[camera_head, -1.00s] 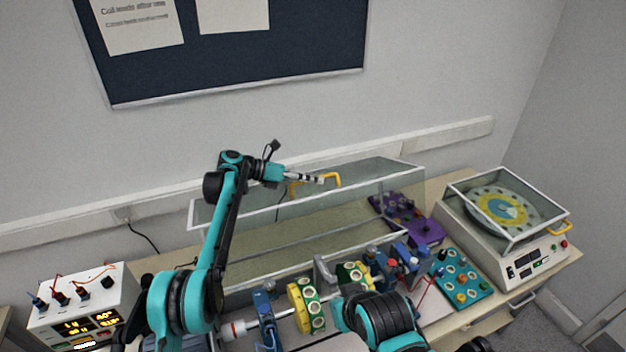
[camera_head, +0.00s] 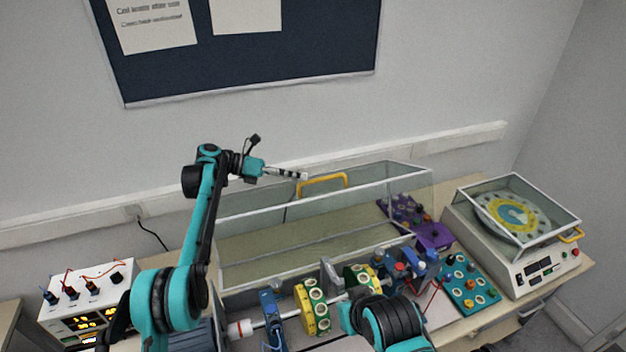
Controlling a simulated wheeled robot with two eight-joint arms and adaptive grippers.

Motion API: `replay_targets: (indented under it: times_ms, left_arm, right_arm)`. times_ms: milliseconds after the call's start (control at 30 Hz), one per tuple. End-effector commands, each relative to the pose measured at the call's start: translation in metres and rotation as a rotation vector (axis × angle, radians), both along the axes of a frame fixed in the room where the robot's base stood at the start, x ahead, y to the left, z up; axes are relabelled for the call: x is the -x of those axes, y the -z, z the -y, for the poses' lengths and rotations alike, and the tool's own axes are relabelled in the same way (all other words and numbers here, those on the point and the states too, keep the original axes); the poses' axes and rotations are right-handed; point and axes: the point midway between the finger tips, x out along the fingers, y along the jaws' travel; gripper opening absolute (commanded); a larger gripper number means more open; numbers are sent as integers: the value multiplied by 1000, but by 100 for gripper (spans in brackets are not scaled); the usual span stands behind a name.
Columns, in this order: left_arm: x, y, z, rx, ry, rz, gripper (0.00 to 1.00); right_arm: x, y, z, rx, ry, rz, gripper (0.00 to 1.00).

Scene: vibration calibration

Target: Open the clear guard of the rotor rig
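The clear guard (camera_head: 400,179) of the rotor rig stands swung up and back behind the rig, with its yellow handle (camera_head: 322,183) on the upper edge. The rotor rig (camera_head: 310,310) below it is uncovered, with yellow-and-green discs on a shaft. My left gripper (camera_head: 303,174) is above the guard's left part, its fingertips just left of the handle and apparently apart from it. Its fingers look close together, but the gap between them is too small to tell. My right arm (camera_head: 385,320) shows at the bottom, in front of the rig; its gripper is out of the picture.
A balancing machine (camera_head: 520,265) with its own clear cover stands at the right. A teal tray (camera_head: 468,285) of small parts and a purple tray (camera_head: 432,236) lie between it and the rig. A power supply (camera_head: 85,310) with wires stands at the left.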

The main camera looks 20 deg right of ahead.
Motion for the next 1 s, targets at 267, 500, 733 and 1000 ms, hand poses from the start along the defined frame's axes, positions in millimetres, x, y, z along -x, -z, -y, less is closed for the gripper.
replay_targets:
  times_ms: [267, 500, 733, 1000]
  left_arm:
    - [-4, -11, -30, 0, 2, 1, 33]
    - [-4, -11, -32, 0, 2, 1, 33]
    - [-2, -18, -36, -21, 0, 52, 33]
    - [34, -49, -77, -211, 51, 468, 33]
  right_arm:
    - [0, 0, 0, 0, 0, 0, 0]
    - [0, 0, 0, 0, 0, 0, 0]
    - [0, 0, 0, 0, 0, 0, 0]
    - [0, 0, 0, 0, 0, 0, 0]
